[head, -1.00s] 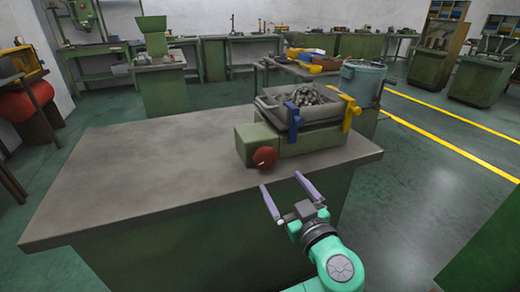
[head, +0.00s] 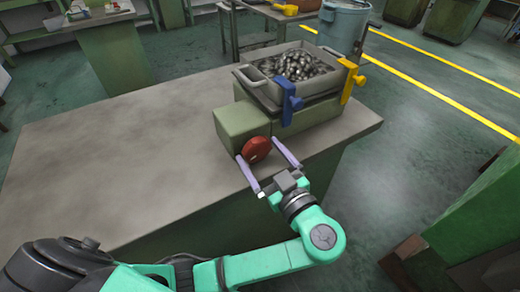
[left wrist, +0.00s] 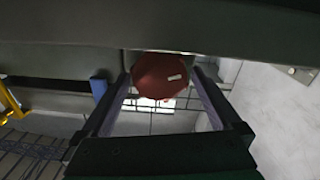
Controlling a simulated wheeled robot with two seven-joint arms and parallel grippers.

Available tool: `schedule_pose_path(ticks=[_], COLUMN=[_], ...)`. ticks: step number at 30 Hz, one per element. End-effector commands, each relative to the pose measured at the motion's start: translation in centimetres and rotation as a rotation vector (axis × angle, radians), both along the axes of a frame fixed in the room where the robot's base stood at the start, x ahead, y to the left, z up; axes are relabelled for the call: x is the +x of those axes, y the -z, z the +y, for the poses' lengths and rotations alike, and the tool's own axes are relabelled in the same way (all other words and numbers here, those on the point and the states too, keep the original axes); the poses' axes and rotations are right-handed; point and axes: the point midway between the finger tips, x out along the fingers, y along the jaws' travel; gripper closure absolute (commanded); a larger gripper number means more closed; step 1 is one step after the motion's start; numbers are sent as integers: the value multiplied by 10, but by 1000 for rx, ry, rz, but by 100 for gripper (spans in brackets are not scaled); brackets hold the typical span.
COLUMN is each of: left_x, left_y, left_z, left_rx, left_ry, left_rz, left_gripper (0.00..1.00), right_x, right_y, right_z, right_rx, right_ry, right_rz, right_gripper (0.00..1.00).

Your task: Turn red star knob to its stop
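The red star knob (head: 256,149) sits on the front of the green machine box (head: 240,122). In the left wrist view the knob (left wrist: 160,76) shows between the far ends of the fingers, with a small pale mark on its face. My left gripper (head: 257,148) is open, its two purple fingers reaching up to the knob, one on each side. In the left wrist view the gripper (left wrist: 162,82) has gaps that look small beside the knob; contact cannot be told. My right gripper is not in view.
A metal tray of small parts (head: 300,66) sits on the machine, with a blue clamp (head: 290,101) and a yellow clamp (head: 350,82) at its front. The grey tabletop (head: 120,150) is clear to the left. A blue-grey drum (head: 343,25) stands behind.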

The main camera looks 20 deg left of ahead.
Motion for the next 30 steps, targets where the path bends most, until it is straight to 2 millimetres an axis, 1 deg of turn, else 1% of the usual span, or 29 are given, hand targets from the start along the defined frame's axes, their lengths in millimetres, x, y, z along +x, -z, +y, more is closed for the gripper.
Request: schedule_pose_path(ticks=[1, 2, 3, 5, 11, 17, 30], left_x=[0, 0, 0, 0, 0, 0, 1], left_y=[0, 0, 0, 0, 0, 0, -1], left_z=[0, 0, 0, 0, 1, 1, 1], left_rx=[0, 0, 0, 0, 6, 46, 243], left_ry=[0, 0, 0, 0, -1, -2, -3], left_rz=[0, 0, 0, 0, 9, 58, 296], left_gripper=[23, 34, 50, 72, 72, 72, 72], right_x=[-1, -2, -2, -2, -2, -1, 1], right_y=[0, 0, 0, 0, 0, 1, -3], right_z=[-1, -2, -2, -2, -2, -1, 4], right_rx=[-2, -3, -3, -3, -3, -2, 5], right_ry=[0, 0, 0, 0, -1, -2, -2], right_rz=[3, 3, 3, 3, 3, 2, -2], right_gripper=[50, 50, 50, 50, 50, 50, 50])
